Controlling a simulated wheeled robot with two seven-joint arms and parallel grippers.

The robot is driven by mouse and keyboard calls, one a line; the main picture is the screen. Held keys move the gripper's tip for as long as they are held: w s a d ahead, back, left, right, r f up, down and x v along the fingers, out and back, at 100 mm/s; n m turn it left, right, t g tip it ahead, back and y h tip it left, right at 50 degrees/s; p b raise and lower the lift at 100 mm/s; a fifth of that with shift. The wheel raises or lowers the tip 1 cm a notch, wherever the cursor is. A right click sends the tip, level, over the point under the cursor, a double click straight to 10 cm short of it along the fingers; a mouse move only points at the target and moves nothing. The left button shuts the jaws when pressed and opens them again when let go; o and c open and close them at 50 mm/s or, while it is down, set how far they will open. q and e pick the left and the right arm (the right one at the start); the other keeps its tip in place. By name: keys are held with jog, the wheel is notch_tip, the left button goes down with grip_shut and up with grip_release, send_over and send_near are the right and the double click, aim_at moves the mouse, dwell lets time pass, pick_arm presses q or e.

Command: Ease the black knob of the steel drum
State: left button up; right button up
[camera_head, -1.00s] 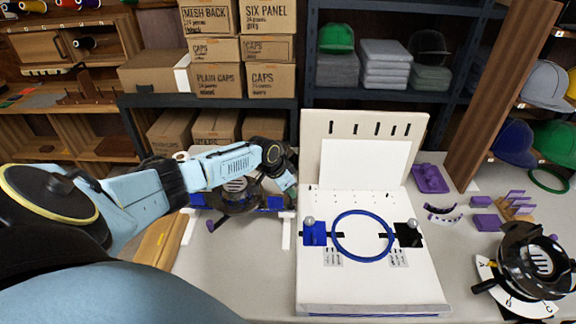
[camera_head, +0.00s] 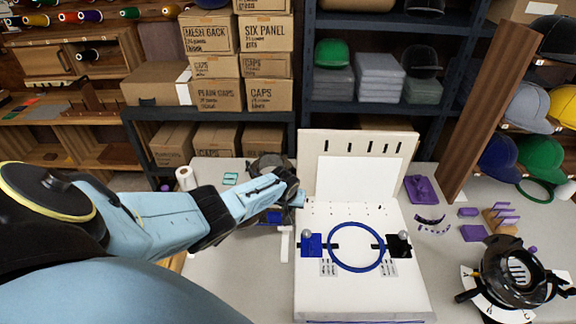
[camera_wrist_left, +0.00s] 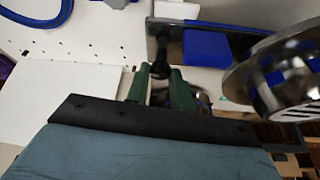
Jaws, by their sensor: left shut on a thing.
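My left gripper (camera_head: 292,192) reaches the back of the bench, left of the white board. In the left wrist view its two green fingers (camera_wrist_left: 160,88) are shut on the black knob (camera_wrist_left: 161,68), which shows between their tips. The steel drum (camera_wrist_left: 285,75) is at the right of that view, blurred, with slots in its face. In the head view a dark rounded part of the drum (camera_head: 268,165) shows behind my gripper, and my arm hides most of the rest. The knob is hidden in the head view. My right gripper is not in view.
The white board (camera_head: 365,285) with a blue ring (camera_head: 355,247) stands right of my gripper. A second dark drum (camera_head: 515,275) sits on a lettered dial at the right. Purple parts (camera_head: 420,190) lie between them. Boxes (camera_head: 215,95) fill the shelf behind.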

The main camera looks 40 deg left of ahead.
pick_arm(q)
jog(key=shift+n, duration=0.6)
jog(key=o, duration=1)
jog(key=shift+s+d+r+p, duration=0.15)
jog(key=shift+r+p, duration=0.5)
jog(key=shift+p, duration=0.1)
jog(key=shift+p+v, duration=2.7)
jog(key=shift+v, duration=3.3)
jog(key=shift+d, duration=0.2)
